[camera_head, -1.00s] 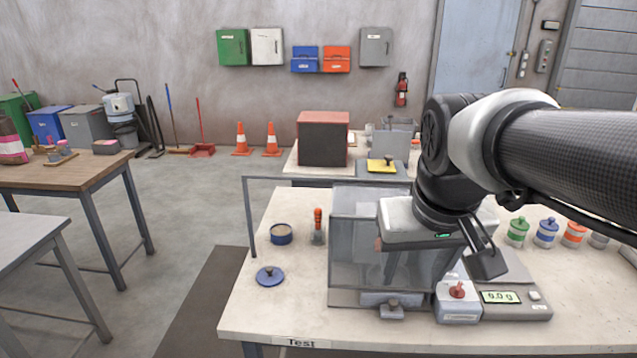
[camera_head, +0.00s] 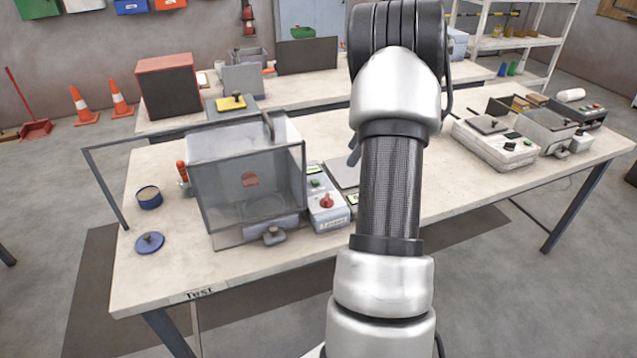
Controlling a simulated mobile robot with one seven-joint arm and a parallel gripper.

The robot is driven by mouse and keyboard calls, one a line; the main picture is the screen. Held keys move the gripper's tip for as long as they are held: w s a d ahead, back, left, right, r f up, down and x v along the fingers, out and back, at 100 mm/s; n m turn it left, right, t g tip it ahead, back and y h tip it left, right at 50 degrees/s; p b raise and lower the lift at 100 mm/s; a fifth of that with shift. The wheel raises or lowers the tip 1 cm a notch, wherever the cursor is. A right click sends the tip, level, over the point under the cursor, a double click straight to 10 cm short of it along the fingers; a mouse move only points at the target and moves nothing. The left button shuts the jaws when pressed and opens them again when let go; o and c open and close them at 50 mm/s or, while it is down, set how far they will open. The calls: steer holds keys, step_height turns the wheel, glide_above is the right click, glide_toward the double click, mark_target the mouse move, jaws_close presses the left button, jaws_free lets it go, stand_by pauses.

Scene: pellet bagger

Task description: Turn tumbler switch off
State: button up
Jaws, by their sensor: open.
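A small grey control box (camera_head: 328,218) stands on the test table, just right of a clear-walled chamber (camera_head: 245,190). It bears a red switch knob (camera_head: 327,201) on top and a label too small to read. I cannot tell for sure that this is the tumbler switch, nor which position it is in. A small green knob (camera_head: 315,183) shows just behind it. My arm rises through the middle of the view, right of the box. My gripper is hidden behind the arm.
A metal frame (camera_head: 105,185) stands at the left edge. A switch-topped machine (camera_head: 495,145) stands at right. The front right tabletop is clear.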

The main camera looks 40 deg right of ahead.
mark_target(327, 197)
steer(key=x, duration=1.7)
steer(key=shift+w+f, duration=0.15)
steer(key=shift+f, duration=0.15)
steer(key=shift+c, duration=0.3)
steer(key=c, duration=1)
